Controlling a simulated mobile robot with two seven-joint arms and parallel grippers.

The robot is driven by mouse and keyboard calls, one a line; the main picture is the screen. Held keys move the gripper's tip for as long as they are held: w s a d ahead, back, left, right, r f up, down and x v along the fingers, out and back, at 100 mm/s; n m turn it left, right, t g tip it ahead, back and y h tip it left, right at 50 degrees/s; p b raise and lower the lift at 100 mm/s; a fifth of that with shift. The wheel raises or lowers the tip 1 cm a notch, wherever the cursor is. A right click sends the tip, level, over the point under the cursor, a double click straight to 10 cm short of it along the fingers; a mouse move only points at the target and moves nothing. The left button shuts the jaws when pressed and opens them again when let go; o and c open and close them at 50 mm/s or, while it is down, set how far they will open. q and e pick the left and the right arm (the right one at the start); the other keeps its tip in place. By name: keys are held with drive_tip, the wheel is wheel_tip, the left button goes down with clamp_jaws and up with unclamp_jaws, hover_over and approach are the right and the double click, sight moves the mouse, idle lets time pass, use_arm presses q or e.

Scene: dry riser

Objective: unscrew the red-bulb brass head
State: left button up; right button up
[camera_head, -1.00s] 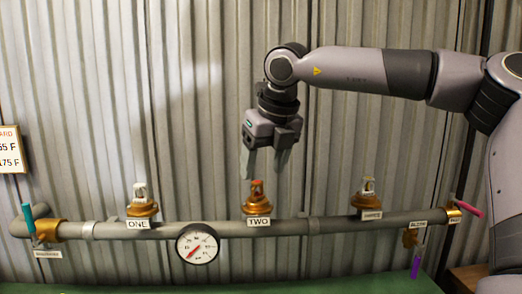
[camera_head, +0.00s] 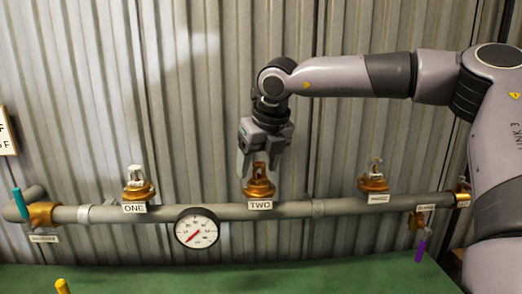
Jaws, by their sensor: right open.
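The red-bulb brass head (camera_head: 259,186) stands upright on the grey pipe above the label TWO. Its bulb looks orange-red, and its upper part lies between or just behind the fingers. My right gripper (camera_head: 259,170) points down over it, open, with its fingertips at the height of the bulb. I cannot tell whether the fingers touch the head. My left gripper is not in view.
Brass heads with pale bulbs stand at left over ONE (camera_head: 137,188) and at right (camera_head: 374,180). A round gauge (camera_head: 197,229) hangs below the pipe (camera_head: 230,211). A teal-handled valve (camera_head: 40,213) is far left, a purple-handled one (camera_head: 420,243) right. A green surface (camera_head: 270,277) lies below.

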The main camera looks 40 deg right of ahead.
drive_tip(key=shift+f, duration=0.15)
clamp_jaws()
drive_tip(key=shift+n+y+p, duration=0.4)
drive_tip(key=shift+n+p, duration=0.15)
drive_tip(key=shift+n, duration=0.45)
drive_tip(key=shift+n+y, duration=0.4)
drive_tip(key=shift+n, duration=0.4)
drive_tip(key=shift+n+y, duration=0.4)
drive_tip(key=shift+n, duration=0.7)
drive_tip(key=shift+n+y, duration=0.3)
drive_tip(key=shift+n, duration=0.5)
drive_tip(key=shift+n+g+y, duration=0.5)
drive_tip(key=shift+n+y, duration=0.1)
drive_tip(key=shift+n, duration=1.4)
